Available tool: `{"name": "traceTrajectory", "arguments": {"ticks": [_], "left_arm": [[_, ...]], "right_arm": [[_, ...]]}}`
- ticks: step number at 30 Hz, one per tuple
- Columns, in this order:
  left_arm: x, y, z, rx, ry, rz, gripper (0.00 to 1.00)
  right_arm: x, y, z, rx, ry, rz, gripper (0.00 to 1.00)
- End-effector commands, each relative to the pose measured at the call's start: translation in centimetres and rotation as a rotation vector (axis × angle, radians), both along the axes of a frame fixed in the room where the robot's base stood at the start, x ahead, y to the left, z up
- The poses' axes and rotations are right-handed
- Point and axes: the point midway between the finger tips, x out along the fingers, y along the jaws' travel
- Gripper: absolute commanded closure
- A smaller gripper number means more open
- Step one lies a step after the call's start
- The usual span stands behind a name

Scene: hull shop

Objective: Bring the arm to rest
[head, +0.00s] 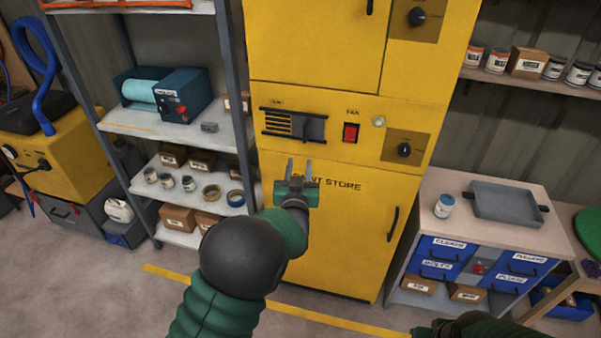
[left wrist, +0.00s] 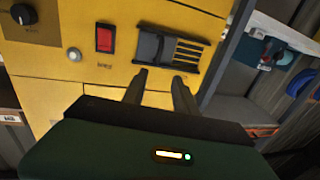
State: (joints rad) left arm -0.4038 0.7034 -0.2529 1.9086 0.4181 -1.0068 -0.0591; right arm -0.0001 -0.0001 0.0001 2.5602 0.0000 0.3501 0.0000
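My left gripper (head: 299,168) is in front of the yellow paint store cabinet (head: 340,225), just below its vent. Its two fingers point up and stand apart with nothing between them. In the left wrist view the open fingers (left wrist: 160,76) point toward the vent (left wrist: 168,50) and look apart from it. The vent (head: 293,125) has slats showing on one side and a dark sliding cover over the other. My right arm (head: 480,326) shows only at the bottom edge; its fingers cannot be made out.
A red fan switch (head: 351,132), a round lamp (head: 379,122) and a dark knob (head: 404,150) are right of the vent. A shelf rack (head: 125,122) stands left. A bench with a grey tray (head: 505,203) stands right. The floor in front is clear.

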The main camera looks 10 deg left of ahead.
Motion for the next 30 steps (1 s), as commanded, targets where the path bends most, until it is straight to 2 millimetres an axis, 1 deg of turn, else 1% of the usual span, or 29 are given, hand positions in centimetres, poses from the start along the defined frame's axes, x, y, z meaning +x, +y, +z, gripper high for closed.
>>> {"name": "traceTrajectory", "arguments": {"ticks": [13, 15, 17, 19, 20, 21, 23, 24, 26, 27, 30], "left_arm": [[-0.1, 0.0, 0.1, -0.001, 0.003, 0.0, 0.66], [-0.6, 0.4, -0.3, -0.012, 0.042, -0.002, 0.66], [-1.7, 1.1, -1.5, -0.034, 0.131, -0.009, 0.66], [-4.5, 2.0, -3.8, -0.072, 0.308, -0.028, 0.66], [-6.3, 2.3, -5.0, -0.089, 0.399, -0.041, 0.66], [-9.5, 2.6, -6.8, -0.109, 0.535, -0.06, 0.66], [-14.7, 2.9, -9.0, -0.125, 0.722, -0.087, 0.66], [-18.2, 3.0, -10.2, -0.129, 0.835, -0.101, 0.66], [-23.2, 3.4, -11.6, -0.128, 0.986, -0.115, 0.66], [-26.1, 3.6, -12.2, -0.124, 1.07, -0.121, 0.66], [-31.9, 4.2, -13.3, -0.108, 1.231, -0.126, 0.66]], "right_arm": [[0.0, 0.0, 0.0, 0.0, 0.0, 0.0, 0.64], [0.0, 0.0, 0.0, 0.0, 0.0, 0.0, 0.64], [0.0, 0.0, 0.0, 0.0, 0.0, 0.0, 0.64], [0.0, 0.0, 0.0, 0.0, 0.0, 0.0, 0.64], [0.0, 0.0, 0.0, 0.0, 0.0, 0.0, 0.64], [0.0, 0.0, 0.0, 0.0, 0.0, 0.0, 0.64], [0.0, 0.0, 0.0, 0.0, 0.0, 0.0, 0.64], [0.0, 0.0, 0.0, 0.0, 0.0, 0.0, 0.64], [0.0, 0.0, 0.0, 0.0, 0.0, 0.0, 0.64], [0.0, 0.0, 0.0, 0.0, 0.0, 0.0, 0.64], [0.0, 0.0, 0.0, 0.0, 0.0, 0.0, 0.64]]}}
